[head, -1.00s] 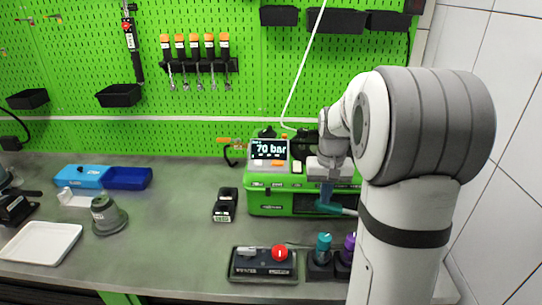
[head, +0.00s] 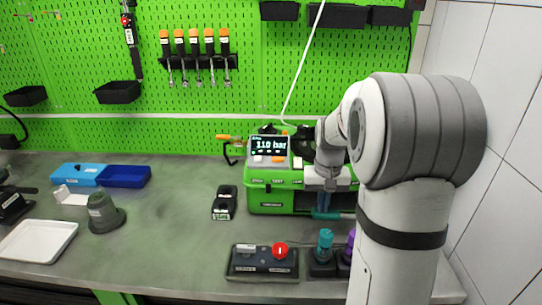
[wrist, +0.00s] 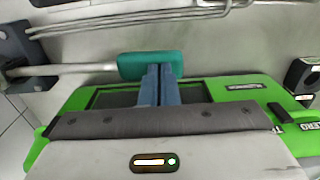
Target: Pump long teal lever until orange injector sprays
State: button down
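The green pump tester (head: 275,202) stands on the bench, and its display (head: 269,146) reads about 110 bar. The long lever's teal handle (head: 324,216) lies low along the tester's front; it also shows in the wrist view (wrist: 135,66). My gripper (head: 323,208) points down at the handle. In the wrist view, the blue-grey fingers (wrist: 160,72) are side by side and shut, with tips over the handle's near edge. They seem to press on it rather than grip around it. The orange injector (head: 229,137) sits on a black holder left of the tester; no spray shows.
A black control box with a red button (head: 280,251) and teal-topped (head: 325,239) and purple-topped bottles stand in front. A small black device (head: 224,203) is left of the tester. My arm hides the tester's right side.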

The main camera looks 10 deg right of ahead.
jog(key=shift+a+f+b, duration=0.1)
jog(key=shift+f+b, duration=0.55)
jog(key=shift+f, duration=0.45)
jog(key=shift+r, duration=0.15)
jog(key=shift+s+d+r+p, duration=0.1)
jog(key=shift+d+r+p, duration=0.1)
jog(key=shift+r+p, duration=1.25)
jog(key=shift+d+r+p, duration=0.2)
jog(key=shift+r+p, duration=0.85)
jog(key=shift+r, duration=0.65)
jog(key=shift+f, duration=0.1)
jog(key=shift+a+f+b, duration=0.15)
jog(key=shift+f+b, duration=0.75)
jog(key=shift+f, duration=0.35)
jog(key=shift+a+f+b, duration=0.15)
jog(key=shift+f+b, duration=0.75)
jog(key=shift+f, duration=0.35)
jog(key=shift+d+r+p, duration=0.15)
jog(key=shift+r+p, duration=0.85)
jog(key=shift+r, duration=0.35)
jog(key=shift+d+r+p, duration=0.15)
jog(key=shift+r+p, duration=0.85)
jog(key=shift+r, duration=0.35)
